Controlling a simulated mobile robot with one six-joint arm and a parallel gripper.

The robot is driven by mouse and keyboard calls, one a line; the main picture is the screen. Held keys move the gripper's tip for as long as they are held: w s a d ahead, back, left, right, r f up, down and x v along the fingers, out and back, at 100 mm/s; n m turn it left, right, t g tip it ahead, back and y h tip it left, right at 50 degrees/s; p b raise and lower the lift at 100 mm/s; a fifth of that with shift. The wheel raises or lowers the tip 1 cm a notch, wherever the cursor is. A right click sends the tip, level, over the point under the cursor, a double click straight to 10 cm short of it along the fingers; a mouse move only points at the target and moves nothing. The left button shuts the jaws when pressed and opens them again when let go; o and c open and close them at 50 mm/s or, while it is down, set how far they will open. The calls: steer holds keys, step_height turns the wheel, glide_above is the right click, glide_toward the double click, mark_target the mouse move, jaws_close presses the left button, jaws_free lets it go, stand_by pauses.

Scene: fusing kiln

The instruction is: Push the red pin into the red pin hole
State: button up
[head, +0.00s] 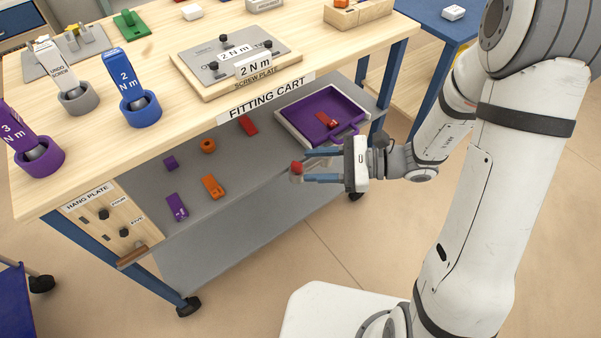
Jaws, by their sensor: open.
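A small red-topped piece (297,166) with a greyish lower part shows at the tips of my gripper (303,166); it may be the red pin. My gripper reaches in from the right, at the front edge of the cart's lower shelf. Its two blue fingers are apart, one above the other in the picture. I cannot tell whether they touch the piece or what it rests on. Other red pieces are a red block (248,125) on the lower shelf and a red piece (327,121) in the purple tray (283,117). I cannot make out a red pin hole.
The fitting cart's wooden top (190,122) holds the screw plate (187,62) and several screwdrivers in cups, including a blue one (124,77). Purple and orange pieces (213,187) lie on the grey lower shelf (225,230). A blue table (440,28) stands behind right.

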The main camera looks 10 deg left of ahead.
mark_target(290, 169)
steer(key=w+f+m+t+b, duration=0.1)
steer(key=w+f+m, duration=0.1)
steer(key=f, duration=0.1)
steer(key=w+f+m+t+y+b, duration=0.1)
steer(key=f+m+t, duration=0.1)
steer(key=f, duration=0.2)
steer(key=w+f+m+t+b, duration=0.2)
steer(key=f, duration=0.1)
steer(key=shift+w+a+f+y, duration=0.2)
steer(key=shift+w+a+y, duration=0.1)
steer(key=shift+y, duration=0.1)
steer(key=shift+w+a+f, duration=0.15)
steer(key=shift+w, duration=0.05)
steer(key=a+b, duration=0.1)
steer(key=a, duration=0.1)
steer(key=w+a, duration=0.1)
steer(key=a, duration=0.2)
steer(key=a+b, duration=0.1)
steer(key=a, duration=0.1)
steer(key=shift+w+a+b, duration=0.15)
steer(key=shift+b, duration=0.15)
jaws_close()
